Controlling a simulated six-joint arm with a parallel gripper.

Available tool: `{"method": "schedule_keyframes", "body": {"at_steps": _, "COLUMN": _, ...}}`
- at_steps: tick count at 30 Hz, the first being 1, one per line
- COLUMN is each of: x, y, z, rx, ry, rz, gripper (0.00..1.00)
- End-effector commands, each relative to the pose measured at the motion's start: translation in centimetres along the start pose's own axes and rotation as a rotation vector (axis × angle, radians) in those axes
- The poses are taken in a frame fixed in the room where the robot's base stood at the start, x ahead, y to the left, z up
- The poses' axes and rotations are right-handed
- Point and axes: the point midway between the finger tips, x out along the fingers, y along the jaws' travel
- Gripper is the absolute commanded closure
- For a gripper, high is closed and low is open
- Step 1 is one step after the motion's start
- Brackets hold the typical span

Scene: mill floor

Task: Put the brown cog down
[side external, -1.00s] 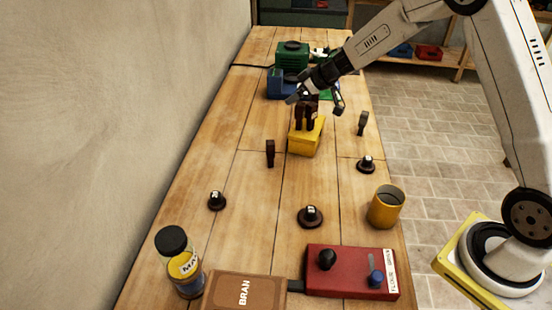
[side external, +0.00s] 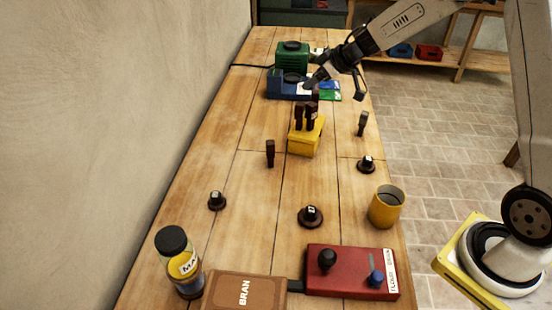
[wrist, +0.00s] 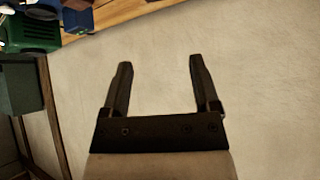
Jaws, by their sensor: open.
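Three dark, round cog-like pieces with short knobs lie apart on the wooden table: one at the left (side external: 217,203), one in the middle (side external: 310,218) and one at the right (side external: 366,167). All look dark brown; I cannot tell which is the brown cog of the task. My gripper (side external: 334,90) is open above the far part of the table, beyond the cogs and touching none of them. In the wrist view its two fingers (wrist: 160,62) are spread with nothing between them.
A yellow block (side external: 304,141) holds several dark upright pegs just nearer than my gripper. Blue (side external: 288,89) and green (side external: 291,55) machines stand behind. A red control box (side external: 345,272), yellow cup (side external: 384,207) and jar (side external: 180,265) are at the near end.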

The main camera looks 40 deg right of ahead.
Motion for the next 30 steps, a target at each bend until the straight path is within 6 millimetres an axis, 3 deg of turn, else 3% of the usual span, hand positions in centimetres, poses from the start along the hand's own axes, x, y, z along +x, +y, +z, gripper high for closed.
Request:
{"method": "schedule_keyframes", "body": {"at_steps": 6, "x": -3.0, "y": 0.0, "z": 0.0, "rx": 0.000, "ry": 0.001, "rz": 0.002, "gripper": 0.22}}
{"method": "schedule_keyframes", "body": {"at_steps": 12, "x": -4.8, "y": 0.1, "z": 0.0, "rx": -0.001, "ry": 0.001, "rz": 0.002, "gripper": 0.22}}
{"method": "schedule_keyframes", "body": {"at_steps": 30, "x": -5.4, "y": 0.0, "z": 0.0, "rx": 0.000, "ry": -0.001, "rz": 0.000, "gripper": 0.22}}
